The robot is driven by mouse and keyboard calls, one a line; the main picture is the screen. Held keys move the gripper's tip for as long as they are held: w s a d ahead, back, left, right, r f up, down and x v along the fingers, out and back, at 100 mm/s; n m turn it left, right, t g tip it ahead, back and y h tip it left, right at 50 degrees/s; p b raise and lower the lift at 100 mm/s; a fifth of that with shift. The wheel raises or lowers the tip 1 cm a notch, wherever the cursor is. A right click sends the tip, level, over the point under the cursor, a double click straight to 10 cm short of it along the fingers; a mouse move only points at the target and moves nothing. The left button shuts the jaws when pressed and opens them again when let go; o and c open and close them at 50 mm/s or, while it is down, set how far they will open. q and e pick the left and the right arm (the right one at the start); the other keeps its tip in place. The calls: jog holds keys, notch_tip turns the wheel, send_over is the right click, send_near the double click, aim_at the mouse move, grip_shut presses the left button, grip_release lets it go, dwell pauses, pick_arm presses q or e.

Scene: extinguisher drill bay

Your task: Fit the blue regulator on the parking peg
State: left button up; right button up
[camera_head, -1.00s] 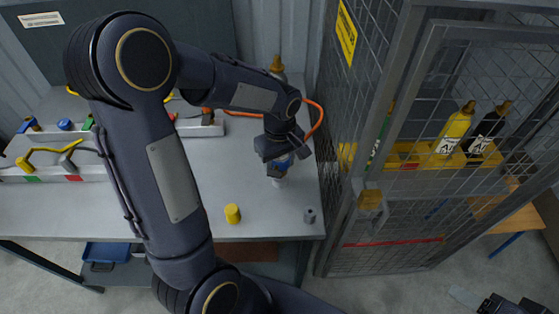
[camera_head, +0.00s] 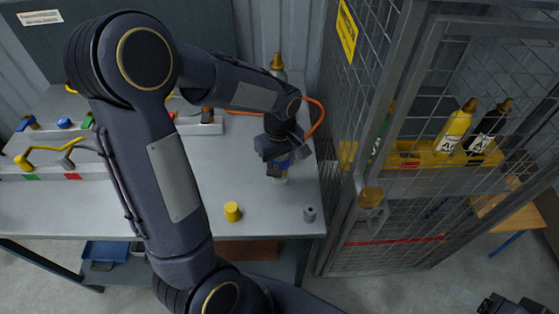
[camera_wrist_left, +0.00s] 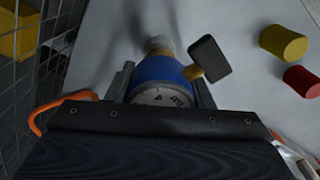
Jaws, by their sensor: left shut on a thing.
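My left gripper (camera_head: 281,148) is shut on the blue regulator (camera_wrist_left: 162,70), just above the bench on its right side. In the left wrist view the regulator sits between the two fingers, with its pale gauge face toward the camera and a brass stem with a black knob (camera_wrist_left: 209,60) sticking out to the right. In the head view only a little of the blue shows under the gripper. A pale stub (camera_wrist_left: 158,44) shows just beyond the regulator; I cannot tell whether it is the parking peg or touches the regulator. A dark part at the bottom right corner may be my right gripper (camera_head: 503,305).
A yellow cylinder (camera_head: 232,212) and a grey hollow cylinder (camera_head: 310,213) stand on the bench (camera_head: 262,222). A red cylinder (camera_wrist_left: 302,81) shows in the wrist view. The mesh cage (camera_head: 345,120) rises close to the right. An orange hose (camera_head: 318,118) loops behind the gripper.

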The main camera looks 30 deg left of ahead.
pick_arm(q)
jog(key=shift+f+b, duration=0.65)
jog(key=shift+f, duration=0.1)
dwell(0.5)
jog(key=o, duration=1.1)
notch_tip(320, 180, up, 8)
jog(key=shift+f, duration=0.15)
jog(key=shift+s+r, duration=0.1)
jog(key=shift+r, duration=0.1)
jog(key=s+d+r+m+t+h, duration=0.1)
jog(key=s+m+t, duration=0.1)
jog(key=s, duration=0.3)
jog(key=s+d+r+m+t+h, duration=0.1)
jog(key=s+m, duration=0.3)
jog(key=s, duration=0.2)
jog(key=s+d+r+m+t+h+p, duration=0.1)
jog(key=s+d+r+m+t, duration=0.1)
jog(key=s+m, duration=0.2)
jog(key=shift+s+r+t+h, duration=0.1)
jog(key=shift+s+t+h, duration=0.25)
jog(key=shift+s, duration=0.55)
